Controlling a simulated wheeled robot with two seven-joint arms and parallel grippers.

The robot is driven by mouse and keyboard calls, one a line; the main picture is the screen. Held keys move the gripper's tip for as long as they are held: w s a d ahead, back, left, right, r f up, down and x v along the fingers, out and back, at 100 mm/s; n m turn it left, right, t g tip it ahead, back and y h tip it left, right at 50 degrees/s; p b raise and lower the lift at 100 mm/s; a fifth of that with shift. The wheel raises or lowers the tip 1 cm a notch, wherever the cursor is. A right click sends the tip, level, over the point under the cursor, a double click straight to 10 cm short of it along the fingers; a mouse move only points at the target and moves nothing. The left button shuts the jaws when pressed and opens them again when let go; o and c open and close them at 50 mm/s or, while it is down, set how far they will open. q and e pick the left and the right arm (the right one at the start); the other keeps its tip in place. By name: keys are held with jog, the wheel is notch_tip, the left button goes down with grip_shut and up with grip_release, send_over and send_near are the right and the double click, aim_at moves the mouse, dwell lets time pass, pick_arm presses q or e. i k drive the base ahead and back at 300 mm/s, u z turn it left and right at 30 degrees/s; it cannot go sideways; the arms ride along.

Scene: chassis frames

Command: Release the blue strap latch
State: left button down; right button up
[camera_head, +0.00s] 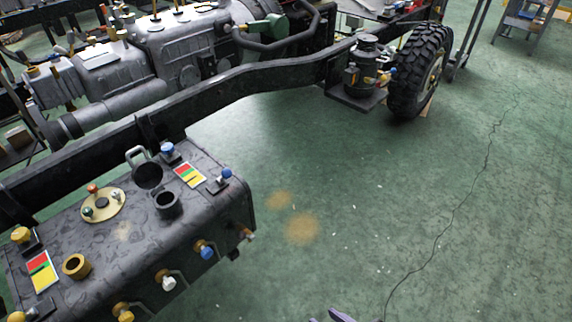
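A dark tank (120,230) at lower left carries several blue-tipped fittings. One blue knob (167,149) stands at the back edge of its top. Another blue knob (226,173) stands on a small dark bracket at the right end of the top. A third blue knob (206,251) sticks out of the front face. I cannot tell which of them is the strap latch. A small purple and dark tip at the bottom edge, right of centre, seems to be my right gripper (338,315); it is mostly cut off and apart from the tank. My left gripper is not in view.
Yellow (122,312) and white (167,281) knobs also stick out of the tank's front. A black frame rail (230,88) runs behind, toward a wheel (418,70). The green floor (400,200) at right is clear.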

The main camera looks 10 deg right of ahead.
aim_at(226, 173)
jog(key=k, duration=1.3)
jog(key=z, duration=0.65)
jog(key=i, duration=1.85)
jog(key=u, duration=0.6)
